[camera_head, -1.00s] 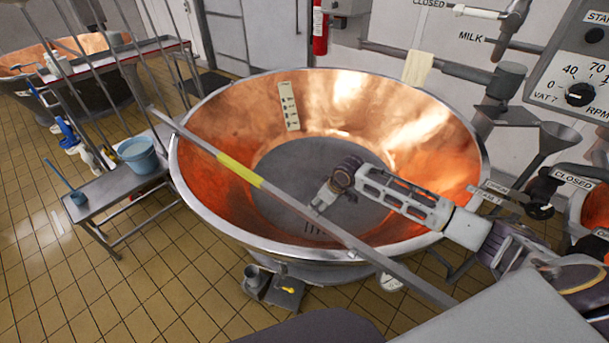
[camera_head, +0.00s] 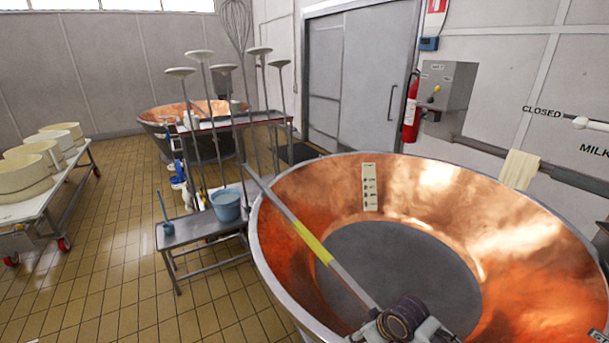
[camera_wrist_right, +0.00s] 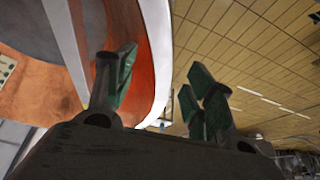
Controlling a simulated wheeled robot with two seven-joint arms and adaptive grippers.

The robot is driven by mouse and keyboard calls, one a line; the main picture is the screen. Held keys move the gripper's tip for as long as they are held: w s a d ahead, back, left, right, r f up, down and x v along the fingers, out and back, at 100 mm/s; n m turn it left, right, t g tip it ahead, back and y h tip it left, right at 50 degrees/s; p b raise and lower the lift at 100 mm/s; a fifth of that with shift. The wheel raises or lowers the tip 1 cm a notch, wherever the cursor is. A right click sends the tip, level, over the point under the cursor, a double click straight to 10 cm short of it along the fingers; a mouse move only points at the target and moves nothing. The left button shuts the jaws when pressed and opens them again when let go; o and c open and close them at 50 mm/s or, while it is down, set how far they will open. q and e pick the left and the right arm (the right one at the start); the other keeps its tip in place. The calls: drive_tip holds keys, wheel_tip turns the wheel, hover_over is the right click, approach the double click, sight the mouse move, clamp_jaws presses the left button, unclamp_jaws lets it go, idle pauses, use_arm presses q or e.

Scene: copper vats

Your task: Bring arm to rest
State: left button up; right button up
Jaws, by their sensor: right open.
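My right arm shows at the bottom of the head view, over the near part of the copper vat (camera_head: 310,190). Its gripper tips are hard to make out there. In the right wrist view my right gripper (camera_wrist_right: 165,92) is open, with dark green finger pads and nothing between them. The vat's pale rim and the tiled floor show behind the fingers. A long grey pole (camera_head: 285,213) with a yellow band slants across the vat's rim, its lower end hidden by my arm. My left gripper is not in view.
A small bench (camera_head: 200,228) with a blue bucket (camera_head: 226,205) stands left of the vat. Behind it are a tool rack (camera_head: 215,127) and a second copper vat (camera_head: 160,113). A trolley (camera_head: 75,185) with white moulds stands far left. Tiled floor (camera_head: 110,260) between is free.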

drive_tip(key=s+d+r+m+h, duration=0.1)
drive_tip(key=s+d+r+m, duration=0.15)
drive_tip(key=s, duration=0.55)
drive_tip(key=s+d+r+m+h, duration=0.1)
drive_tip(key=s+d+m+h, duration=0.15)
drive_tip(key=s, duration=0.65)
wheel_tip(320, 180, down, 33)
drive_tip(key=s+g, duration=0.2)
drive_tip(key=s, duration=0.1)
drive_tip(key=s+d+f, duration=0.2)
drive_tip(key=s+f, duration=0.8)
drive_tip(key=s, duration=0.1)
drive_tip(key=s+d+f, duration=0.2)
drive_tip(key=s+f, duration=0.7)
drive_tip(key=s, duration=0.1)
drive_tip(key=shift+s+d+f+g, duration=0.35)
drive_tip(key=shift+d+f+g, duration=0.05)
